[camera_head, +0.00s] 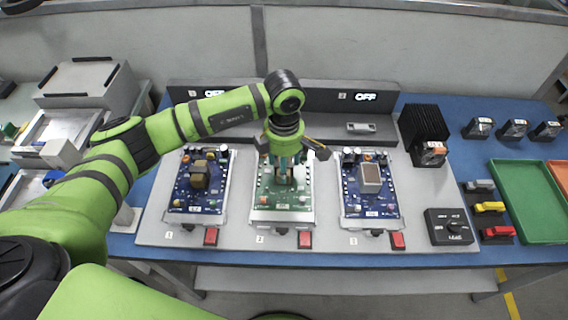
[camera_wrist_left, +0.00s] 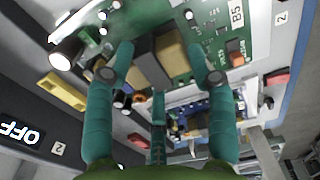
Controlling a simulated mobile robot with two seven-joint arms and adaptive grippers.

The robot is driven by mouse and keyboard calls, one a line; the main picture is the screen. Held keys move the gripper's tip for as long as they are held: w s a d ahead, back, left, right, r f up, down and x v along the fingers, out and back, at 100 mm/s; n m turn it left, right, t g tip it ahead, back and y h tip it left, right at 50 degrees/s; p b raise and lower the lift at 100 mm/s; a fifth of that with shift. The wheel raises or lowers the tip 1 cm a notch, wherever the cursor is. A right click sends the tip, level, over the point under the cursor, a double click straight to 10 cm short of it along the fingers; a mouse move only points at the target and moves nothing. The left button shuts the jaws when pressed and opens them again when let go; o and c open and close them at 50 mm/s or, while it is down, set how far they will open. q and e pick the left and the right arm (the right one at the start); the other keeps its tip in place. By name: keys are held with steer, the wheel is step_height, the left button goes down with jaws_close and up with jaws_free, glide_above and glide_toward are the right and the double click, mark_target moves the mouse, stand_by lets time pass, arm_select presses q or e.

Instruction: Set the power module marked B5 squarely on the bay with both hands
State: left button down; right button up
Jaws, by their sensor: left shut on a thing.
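The power module marked B5 is a green circuit board (camera_head: 268,206) at the middle station, tagged 2. In the left wrist view the green board (camera_wrist_left: 262,38) carries a white B5 label (camera_wrist_left: 236,14) and a brown block component (camera_wrist_left: 172,48). My left gripper (camera_head: 284,172) comes down over the board from above. Its teal fingers (camera_wrist_left: 160,62) are shut on the block between them. The board lies within the station's light frame, but I cannot tell whether it rests fully on the bay. My right gripper is not in view.
Blue boards stand at the left (camera_head: 184,197) and right (camera_head: 371,205) stations. Red buttons, such as the middle one (camera_head: 305,239), line the front. Behind are dark OFF displays (camera_head: 366,97). To the right are a black heatsink (camera_head: 424,122), a knob box (camera_head: 449,227) and a green tray (camera_head: 530,200).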

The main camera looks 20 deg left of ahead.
arm_select(q)
steer(key=shift+w+f, duration=0.1)
steer(key=shift+f, duration=0.75)
steer(key=shift+f+b, duration=0.3)
steer(key=shift+f, duration=0.1)
steer(key=shift+f, duration=0.2)
steer(key=shift+c, duration=2.1)
jaws_free()
